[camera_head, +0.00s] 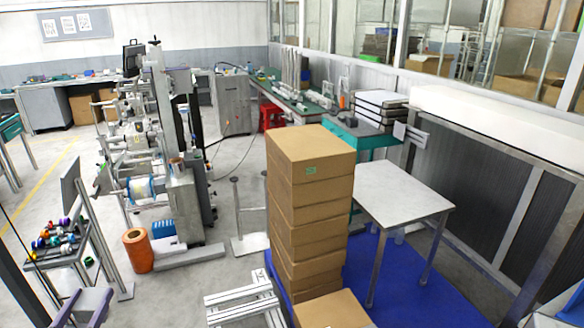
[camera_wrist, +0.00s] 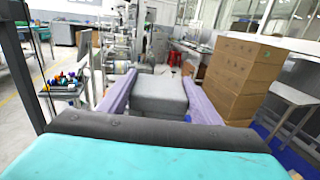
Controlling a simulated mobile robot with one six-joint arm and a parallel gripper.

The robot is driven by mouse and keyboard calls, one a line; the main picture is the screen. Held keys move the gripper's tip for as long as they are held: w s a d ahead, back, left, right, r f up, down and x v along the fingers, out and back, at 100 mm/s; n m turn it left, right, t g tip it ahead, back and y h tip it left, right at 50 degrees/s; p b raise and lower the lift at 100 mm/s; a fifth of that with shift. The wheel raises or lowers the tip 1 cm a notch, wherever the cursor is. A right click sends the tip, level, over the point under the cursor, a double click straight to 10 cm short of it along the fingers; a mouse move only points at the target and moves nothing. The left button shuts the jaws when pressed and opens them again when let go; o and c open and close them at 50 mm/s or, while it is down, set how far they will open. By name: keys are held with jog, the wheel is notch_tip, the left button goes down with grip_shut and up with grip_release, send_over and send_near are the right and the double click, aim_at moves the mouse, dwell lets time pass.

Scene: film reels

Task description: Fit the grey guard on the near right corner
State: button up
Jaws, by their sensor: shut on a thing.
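My gripper (camera_wrist: 156,84) has two purple fingers, one on each side of a grey block-like piece, which I take for the guard (camera_wrist: 160,100). It is shut on this piece and holds it in the air. In the head view my gripper (camera_head: 80,303) and the grey guard (camera_head: 88,302) show only partly at the bottom left edge. A pale-topped table (camera_head: 400,192) with metal legs stands right of a tall stack of brown cartons (camera_head: 310,195). The guard is well apart from both. I cannot tell which thing's near right corner is meant.
A blue mat (camera_head: 400,290) lies under the cartons and table. A pale metal frame (camera_head: 240,302) and a low carton (camera_head: 332,310) are in front. An orange roll (camera_head: 137,250) and a rack of colored spools (camera_head: 60,240) stand left. Grey floor between is partly clear.

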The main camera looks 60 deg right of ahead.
jog(key=w+d+r+t, duration=0.1)
jog(key=w+d+r, duration=0.15)
jog(key=d, duration=1.05)
jog(key=w+d+r+n+y, duration=0.1)
jog(key=w+d+r, duration=0.15)
jog(key=d, duration=1.05)
jog(key=w+d+r+t, duration=0.1)
jog(key=d+r, duration=0.3)
jog(key=d, duration=0.9)
jog(key=s+d+r+n+y, duration=0.1)
jog(key=s+d+r, duration=0.15)
jog(key=d, duration=0.45)
jog(key=s+d+r, duration=0.1)
jog(key=s+d, duration=0.3)
jog(key=d, duration=0.2)
jog(key=s+d+r, duration=0.3)
jog(key=s+d, duration=0.6)
jog(key=s, duration=0.2)
jog(key=s+d+r+n+t+y, duration=0.1)
jog(key=s+d+r, duration=0.3)
jog(key=s+d, duration=0.4)
jog(key=s, duration=0.3)
jog(key=shift+s+d, duration=0.15)
jog(key=shift+d, duration=0.25)
